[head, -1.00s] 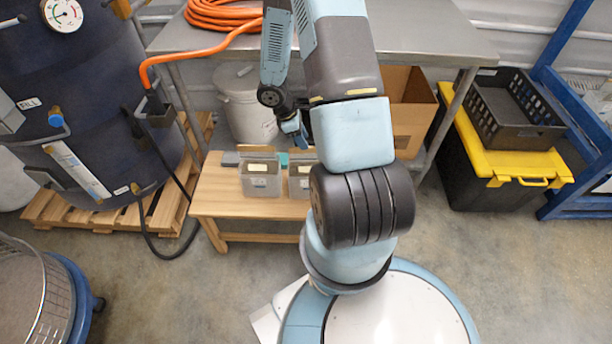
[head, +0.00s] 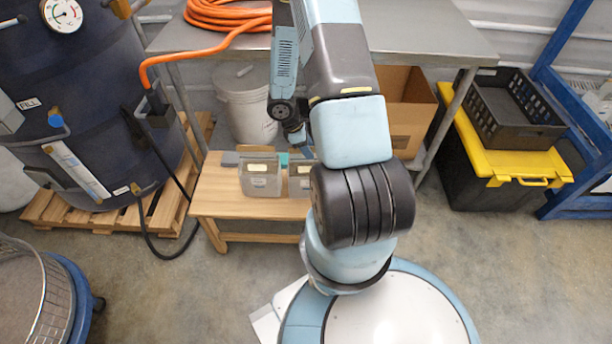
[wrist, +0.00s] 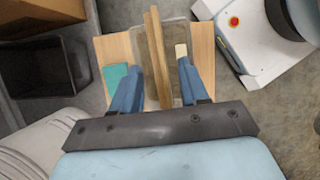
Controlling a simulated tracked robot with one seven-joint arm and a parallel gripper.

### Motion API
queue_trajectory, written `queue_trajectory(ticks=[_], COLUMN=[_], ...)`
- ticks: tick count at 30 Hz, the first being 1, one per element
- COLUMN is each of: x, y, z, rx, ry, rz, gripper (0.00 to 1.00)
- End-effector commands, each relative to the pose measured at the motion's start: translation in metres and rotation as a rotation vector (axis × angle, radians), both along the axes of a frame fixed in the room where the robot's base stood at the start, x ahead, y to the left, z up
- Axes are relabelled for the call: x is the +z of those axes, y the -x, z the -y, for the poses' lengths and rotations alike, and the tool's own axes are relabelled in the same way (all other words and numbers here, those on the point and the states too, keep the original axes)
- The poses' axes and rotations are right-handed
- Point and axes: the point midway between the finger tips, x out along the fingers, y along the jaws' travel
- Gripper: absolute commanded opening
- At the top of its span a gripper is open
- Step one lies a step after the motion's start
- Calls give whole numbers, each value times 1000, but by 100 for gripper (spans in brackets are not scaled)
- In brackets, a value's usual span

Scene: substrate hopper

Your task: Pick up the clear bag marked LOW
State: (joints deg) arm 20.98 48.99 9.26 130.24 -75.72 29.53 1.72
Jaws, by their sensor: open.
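Two clear bags stand on the low wooden bench in the head view. The left bag (head: 261,182) shows whole, with a brown top edge and a cream label. The right bag (head: 299,182) is partly hidden by my arm. No marking is legible, so I cannot tell which says LOW. My gripper (head: 303,148) is above the right bag. In the wrist view, my gripper (wrist: 160,66) is open, with a blue finger on each side of a bag's brown upright top edge (wrist: 155,45). The bag's clear body (wrist: 176,32) and cream label show there too. I cannot tell whether the fingers touch it.
The wooden bench (head: 215,200) stands before a metal table (head: 425,40). A teal item (wrist: 116,78) lies on it beside the bag. A white bucket (head: 243,105) and a cardboard box (head: 410,110) are behind. A dark tank (head: 85,120) is at left.

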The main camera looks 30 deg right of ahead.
Motion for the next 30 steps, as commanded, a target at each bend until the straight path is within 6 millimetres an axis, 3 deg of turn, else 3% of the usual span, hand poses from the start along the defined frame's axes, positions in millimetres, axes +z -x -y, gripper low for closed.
queue_trajectory(ticks=[22, 30], x=[-5, -5], y=[0, 0], z=[0, 0], rx=[0, 0], ry=[0, 0], rz=[0, 0], gripper=[44, 18])
